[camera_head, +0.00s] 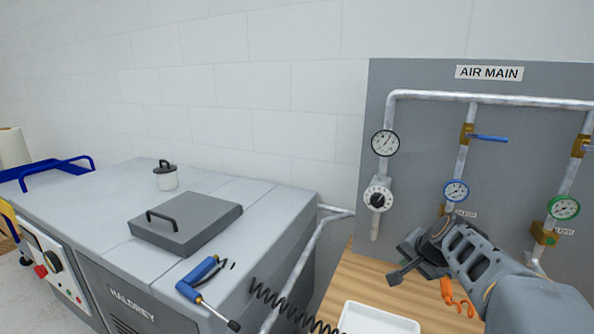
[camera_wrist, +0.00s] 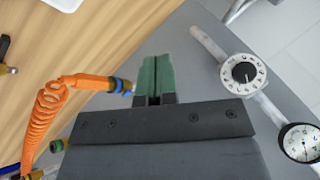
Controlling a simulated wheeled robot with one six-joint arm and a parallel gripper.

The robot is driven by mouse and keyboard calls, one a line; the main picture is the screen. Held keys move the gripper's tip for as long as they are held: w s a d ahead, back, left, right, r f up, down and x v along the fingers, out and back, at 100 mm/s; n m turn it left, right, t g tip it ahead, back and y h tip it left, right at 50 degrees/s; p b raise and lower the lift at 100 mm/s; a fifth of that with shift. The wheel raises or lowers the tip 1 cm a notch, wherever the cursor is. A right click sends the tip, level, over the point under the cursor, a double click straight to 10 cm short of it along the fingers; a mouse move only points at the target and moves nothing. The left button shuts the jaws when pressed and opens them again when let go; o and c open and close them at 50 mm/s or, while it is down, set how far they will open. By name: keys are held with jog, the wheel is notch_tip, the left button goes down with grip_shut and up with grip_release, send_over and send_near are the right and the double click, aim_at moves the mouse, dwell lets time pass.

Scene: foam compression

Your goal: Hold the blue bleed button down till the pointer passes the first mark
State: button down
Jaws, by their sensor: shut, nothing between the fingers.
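The blue bleed button cannot be made out in either view; my gripper and wrist cover part of the panel below the blue-rimmed gauge. My gripper (camera_head: 396,277) is in front of the lower air panel, above the wooden bench. In the wrist view its green fingers (camera_wrist: 156,78) are together and empty. The blue-rimmed gauge (camera_head: 456,190) is just above my wrist in the head view, with a small label under it; its pointer is too small to read. A white-faced gauge (camera_head: 385,143) is further left; it also shows in the wrist view (camera_wrist: 300,142).
A round dial knob (camera_head: 378,198) sits below the white-faced gauge. A green-rimmed gauge (camera_head: 564,207) is at the right. An orange coiled hose (camera_wrist: 50,105) hangs near my gripper. A white tray (camera_head: 378,320) is on the bench (camera_head: 365,280). A blue-handled tool (camera_head: 203,279) lies on the grey machine.

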jog(key=s+a+f+n+g, duration=0.1)
jog(key=s+a+f+n, duration=0.2)
jog(key=s, duration=0.5)
jog(key=s+a+f+n+g+h, duration=0.1)
jog(key=s+a+f+n+g, duration=0.1)
jog(key=s+a+n, duration=0.4)
jog(key=s+a+f, duration=0.1)
jog(key=s, duration=0.2)
jog(key=shift+a+n, duration=0.3)
dwell(2.1)
